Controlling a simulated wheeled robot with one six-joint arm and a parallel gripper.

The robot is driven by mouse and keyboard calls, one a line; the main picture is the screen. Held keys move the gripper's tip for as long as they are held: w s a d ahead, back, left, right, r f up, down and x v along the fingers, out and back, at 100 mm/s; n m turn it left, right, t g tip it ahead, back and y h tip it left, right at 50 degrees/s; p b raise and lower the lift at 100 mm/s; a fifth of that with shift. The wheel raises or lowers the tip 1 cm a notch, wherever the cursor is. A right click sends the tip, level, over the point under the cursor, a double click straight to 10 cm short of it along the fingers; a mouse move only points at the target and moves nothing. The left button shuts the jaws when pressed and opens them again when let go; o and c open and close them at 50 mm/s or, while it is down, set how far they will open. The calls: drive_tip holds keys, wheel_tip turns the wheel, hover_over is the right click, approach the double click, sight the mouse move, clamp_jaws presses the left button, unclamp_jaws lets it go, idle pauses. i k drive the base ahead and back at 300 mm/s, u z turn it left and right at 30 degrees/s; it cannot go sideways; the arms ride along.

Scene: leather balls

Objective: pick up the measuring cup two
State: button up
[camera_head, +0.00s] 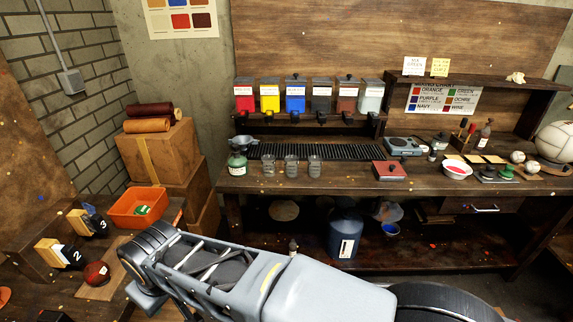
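Three small grey see-through measuring cups stand upright in a row on the workbench: a left cup (268,166), a middle cup (291,167) and a right cup (314,167). They stand apart, in front of a dark ribbed strip. Any number on them is too small to read, so I cannot tell by marking which one is cup two. My grey arm crosses the bottom of the view, well in front of the bench and apart from the cups. My gripper does not show.
Coloured dispensers (295,96) hang on a shelf behind. An orange bin (138,206) sits on the left table.

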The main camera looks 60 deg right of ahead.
sight(292, 167)
drive_tip(key=z, duration=0.5)
drive_tip(key=i, duration=0.75)
drive_tip(key=z, duration=1.3)
drive_tip(key=i, duration=0.5)
drive_tip(key=z, duration=0.5)
